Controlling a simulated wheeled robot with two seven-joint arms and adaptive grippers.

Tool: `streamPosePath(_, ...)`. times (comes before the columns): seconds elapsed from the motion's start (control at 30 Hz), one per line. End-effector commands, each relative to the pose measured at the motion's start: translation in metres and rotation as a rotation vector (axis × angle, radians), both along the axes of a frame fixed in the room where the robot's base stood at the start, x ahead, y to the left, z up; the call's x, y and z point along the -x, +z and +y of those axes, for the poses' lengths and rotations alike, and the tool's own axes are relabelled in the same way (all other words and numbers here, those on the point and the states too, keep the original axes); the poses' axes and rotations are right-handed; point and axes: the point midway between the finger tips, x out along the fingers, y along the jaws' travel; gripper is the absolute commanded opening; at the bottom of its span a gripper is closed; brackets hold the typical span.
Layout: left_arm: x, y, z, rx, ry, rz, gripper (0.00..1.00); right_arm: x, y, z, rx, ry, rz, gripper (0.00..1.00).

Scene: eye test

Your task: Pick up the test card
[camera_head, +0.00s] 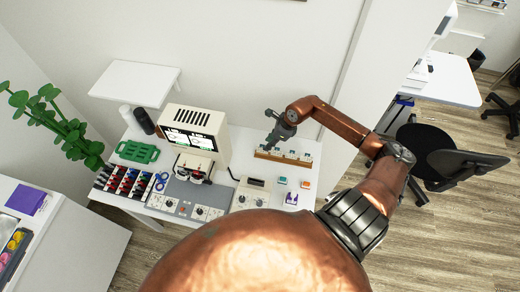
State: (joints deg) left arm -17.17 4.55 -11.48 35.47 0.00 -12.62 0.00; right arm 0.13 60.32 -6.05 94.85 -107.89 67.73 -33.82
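I cannot make out for certain which thing is the test card. Small flat pieces lie at the right of the white table (222,219): a teal one (282,181), an orange one (306,184) and a purple and white one (291,198). My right gripper (269,146) is above the back right of the table, pointing down. It is over or just behind a wooden rack (284,157) holding several small pieces. Its fingers are too small and dark to show whether they are apart, and I see nothing held. My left gripper is not in view.
A beige device with lit panels (190,138) stands at the back, near a green tray (138,152) and dark cylinder (144,121). A rack of coloured pieces (123,181), a grey control panel (186,191) and a beige meter box (251,192) fill the front. A black chair (440,145) stands right.

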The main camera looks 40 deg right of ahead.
Motion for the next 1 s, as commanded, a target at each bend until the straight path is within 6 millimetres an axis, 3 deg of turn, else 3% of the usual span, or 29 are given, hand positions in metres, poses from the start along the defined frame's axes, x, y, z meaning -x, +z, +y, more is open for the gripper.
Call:
streamPosePath(0.53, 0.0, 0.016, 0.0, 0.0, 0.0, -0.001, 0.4, -0.029, -0.056, 0.016, -0.003, 0.005, 0.0, 0.27)
streamPosePath(0.83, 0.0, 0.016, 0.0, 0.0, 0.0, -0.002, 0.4, -0.03, -0.061, 0.016, 0.0, 0.006, -0.001, 0.27)
streamPosePath(1.0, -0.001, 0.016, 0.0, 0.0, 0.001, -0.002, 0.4, -0.03, -0.061, 0.016, -0.001, 0.005, -0.001, 0.15)
